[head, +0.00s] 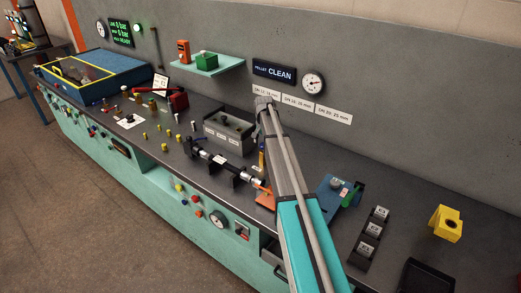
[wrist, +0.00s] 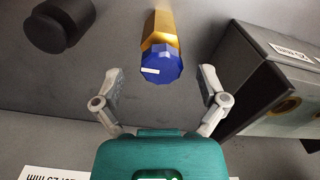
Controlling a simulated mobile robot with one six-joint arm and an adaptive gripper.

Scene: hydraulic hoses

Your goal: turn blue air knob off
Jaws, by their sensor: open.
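The blue air knob (wrist: 161,64) is a faceted blue cap with a white mark, on the end of a brass fitting (wrist: 162,28), at the top middle of the wrist view. My gripper (wrist: 160,80) is open, with one finger on each side of the knob and a visible gap on both sides. I cannot tell how deep the knob sits between the fingertips. In the head view my arm reaches over the bench and hides most of this spot; a slim yellow piece (head: 262,160) shows just left of it.
A dark round cylinder (wrist: 62,25) stands left of the knob. A grey box (wrist: 270,80) with brass-coloured ports is close on the right. In the head view, a grey case (head: 228,130) and a black-and-silver hose assembly (head: 220,165) lie left of my arm.

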